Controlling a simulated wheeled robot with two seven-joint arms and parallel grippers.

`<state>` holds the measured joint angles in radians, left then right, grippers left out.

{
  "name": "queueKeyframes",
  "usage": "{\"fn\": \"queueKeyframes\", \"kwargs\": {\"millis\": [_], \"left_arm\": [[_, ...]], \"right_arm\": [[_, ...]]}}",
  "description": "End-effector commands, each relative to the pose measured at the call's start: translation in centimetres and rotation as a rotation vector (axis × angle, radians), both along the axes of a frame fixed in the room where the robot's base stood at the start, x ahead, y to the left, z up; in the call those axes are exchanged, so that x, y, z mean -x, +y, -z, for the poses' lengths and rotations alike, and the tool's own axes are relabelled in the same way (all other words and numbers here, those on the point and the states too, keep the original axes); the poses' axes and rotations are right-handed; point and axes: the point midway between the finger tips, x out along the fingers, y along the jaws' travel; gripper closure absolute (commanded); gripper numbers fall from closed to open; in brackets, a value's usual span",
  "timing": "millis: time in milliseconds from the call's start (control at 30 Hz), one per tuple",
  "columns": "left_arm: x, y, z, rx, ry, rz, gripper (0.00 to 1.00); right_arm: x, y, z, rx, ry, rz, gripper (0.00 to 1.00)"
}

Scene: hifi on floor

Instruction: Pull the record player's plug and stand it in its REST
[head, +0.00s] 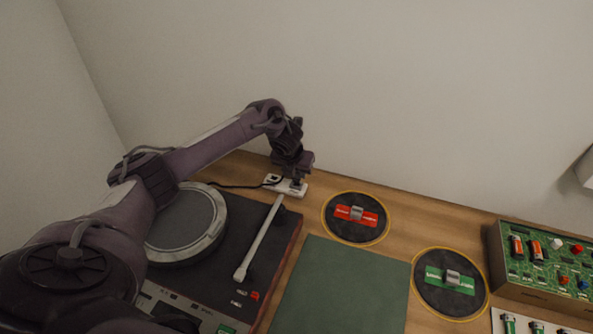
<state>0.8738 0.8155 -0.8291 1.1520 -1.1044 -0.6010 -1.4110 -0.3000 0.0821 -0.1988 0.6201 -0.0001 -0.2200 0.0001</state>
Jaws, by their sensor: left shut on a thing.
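The record player (273,238) lies at the left, with a round grey platter (186,222) and a pale tonearm (258,240). A small white socket block (272,179) stands behind it near the wall, with a black cable (235,186) running to it. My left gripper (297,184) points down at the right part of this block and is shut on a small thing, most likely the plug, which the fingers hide. I cannot tell whether the plug is in the socket. I cannot make out which thing is the REST. My right gripper is not in view.
Two dark round pads with yellow rims hold a red piece (356,215) and a green piece (449,279), each with a grey clip. A green mat (340,285) lies bare in front. A green circuit board box (545,262) stands at the right. Walls close the back and left.

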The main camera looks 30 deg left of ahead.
Motion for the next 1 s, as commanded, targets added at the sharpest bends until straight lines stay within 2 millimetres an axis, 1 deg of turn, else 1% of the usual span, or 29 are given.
{"fn": "queueKeyframes", "kwargs": {"millis": [1000], "left_arm": [[0.0, 0.0, 1.2, 0.000, 0.000, 0.000, 0.94]], "right_arm": [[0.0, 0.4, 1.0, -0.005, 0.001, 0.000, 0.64]]}}
